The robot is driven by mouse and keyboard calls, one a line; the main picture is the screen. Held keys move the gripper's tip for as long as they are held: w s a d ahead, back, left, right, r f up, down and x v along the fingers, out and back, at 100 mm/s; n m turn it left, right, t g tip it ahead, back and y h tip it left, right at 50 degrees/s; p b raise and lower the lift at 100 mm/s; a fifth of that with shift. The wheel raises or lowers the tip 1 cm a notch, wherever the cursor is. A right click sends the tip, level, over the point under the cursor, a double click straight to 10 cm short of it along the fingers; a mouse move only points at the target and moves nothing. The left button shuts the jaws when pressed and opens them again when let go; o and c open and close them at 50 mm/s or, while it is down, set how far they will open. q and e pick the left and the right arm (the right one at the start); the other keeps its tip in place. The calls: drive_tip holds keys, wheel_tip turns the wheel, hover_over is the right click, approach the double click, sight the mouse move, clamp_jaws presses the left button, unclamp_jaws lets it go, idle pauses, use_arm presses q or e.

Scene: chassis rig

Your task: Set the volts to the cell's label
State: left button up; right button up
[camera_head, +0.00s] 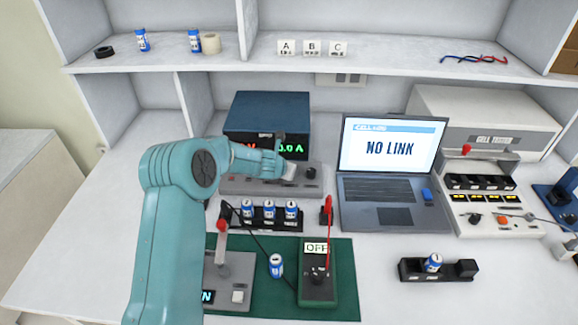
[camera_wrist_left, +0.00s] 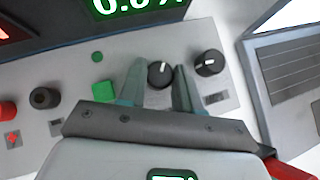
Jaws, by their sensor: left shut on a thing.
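The power supply (camera_head: 267,112) is a dark blue box with a grey control panel at the back of the bench. Its display shows a green reading that looks like 0.0 A; the red reading is mostly hidden by my arm. My left gripper (camera_wrist_left: 161,72) is shut on the left black knob (camera_wrist_left: 161,76), with a finger on each side of it. The right black knob (camera_wrist_left: 209,64) is free beside it. In the head view my left gripper (camera_head: 281,158) is over the panel. Blue-and-white cells stand in a black rack (camera_head: 262,225); their labels are too small to read.
A laptop (camera_head: 390,160) reading NO LINK stands to the right. A loose cell (camera_head: 276,265) and a meter (camera_head: 318,285) marked OFF are on the green mat (camera_head: 345,270). Another cell (camera_head: 433,262) sits in a black holder. A green button (camera_wrist_left: 103,90) is left of the gripped knob.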

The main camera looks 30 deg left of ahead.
idle(0.5)
use_arm(q)
drive_tip(key=o, duration=1)
drive_tip(key=shift+o, duration=0.2)
drive_tip(key=v, duration=0.5)
drive_tip(key=shift+s+a+r+b, duration=0.1)
drive_tip(key=shift+s+r+b, duration=0.2)
drive_tip(key=shift+b, duration=0.1)
drive_tip(key=p+v, duration=0.2)
drive_tip(key=v, duration=0.8)
drive_tip(key=shift+s+r, duration=0.15)
drive_tip(key=shift+r, duration=0.1)
